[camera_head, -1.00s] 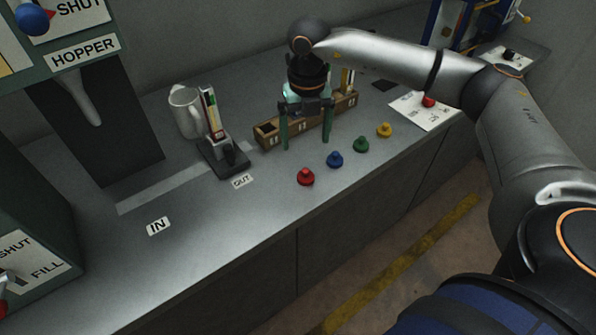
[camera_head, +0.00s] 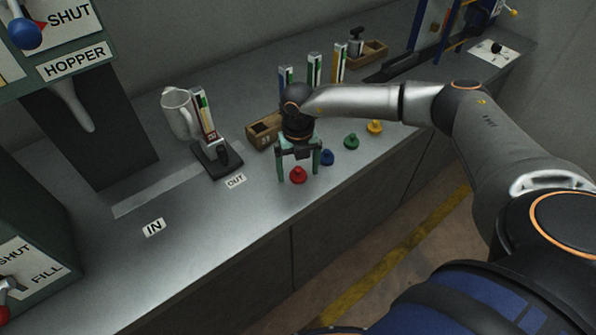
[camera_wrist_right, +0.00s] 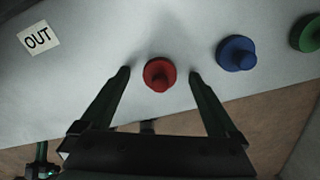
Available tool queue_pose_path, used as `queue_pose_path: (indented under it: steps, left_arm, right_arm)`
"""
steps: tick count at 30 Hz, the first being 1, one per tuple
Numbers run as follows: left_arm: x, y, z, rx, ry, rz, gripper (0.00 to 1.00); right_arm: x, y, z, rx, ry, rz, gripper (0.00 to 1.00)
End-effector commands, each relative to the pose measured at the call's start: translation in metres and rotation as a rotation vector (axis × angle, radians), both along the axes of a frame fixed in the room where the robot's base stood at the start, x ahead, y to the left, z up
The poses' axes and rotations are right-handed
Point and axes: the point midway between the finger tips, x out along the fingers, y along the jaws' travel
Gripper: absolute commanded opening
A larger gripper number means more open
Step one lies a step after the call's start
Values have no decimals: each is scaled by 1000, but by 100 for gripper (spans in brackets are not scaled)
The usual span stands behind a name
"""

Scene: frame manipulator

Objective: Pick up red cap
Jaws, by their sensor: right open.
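The red cap (camera_head: 298,175) stands on the grey counter near its front edge, at the left end of a row of caps. In the right wrist view the red cap (camera_wrist_right: 159,74) lies between and a little beyond the two fingertips. My right gripper (camera_head: 299,177) is open and empty, pointing down over the red cap with a finger to either side. It also shows in the wrist view (camera_wrist_right: 159,72). My left gripper is not in view.
A blue cap (camera_head: 327,157) is close to the right finger. A green cap (camera_head: 351,141) and a yellow cap (camera_head: 375,126) are further right. A wooden rack (camera_head: 262,136) stands behind the gripper. The counter left of the OUT label (camera_head: 236,181) is mostly clear.

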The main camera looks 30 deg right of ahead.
Motion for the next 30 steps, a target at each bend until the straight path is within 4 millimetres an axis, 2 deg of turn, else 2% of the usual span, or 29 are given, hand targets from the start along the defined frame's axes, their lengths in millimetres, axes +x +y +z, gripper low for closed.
queue_pose_path:
  steps: [6, 27, 30]
  left_arm:
    - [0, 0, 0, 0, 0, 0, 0]
    - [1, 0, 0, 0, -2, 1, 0]
    - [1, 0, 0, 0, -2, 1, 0]
  right_arm:
    - [0, 0, -1, 0, 0, 1, 94]
    - [0, 0, 0, 0, 0, 0, 15]
    - [0, 0, 0, 0, 0, 0, 10]
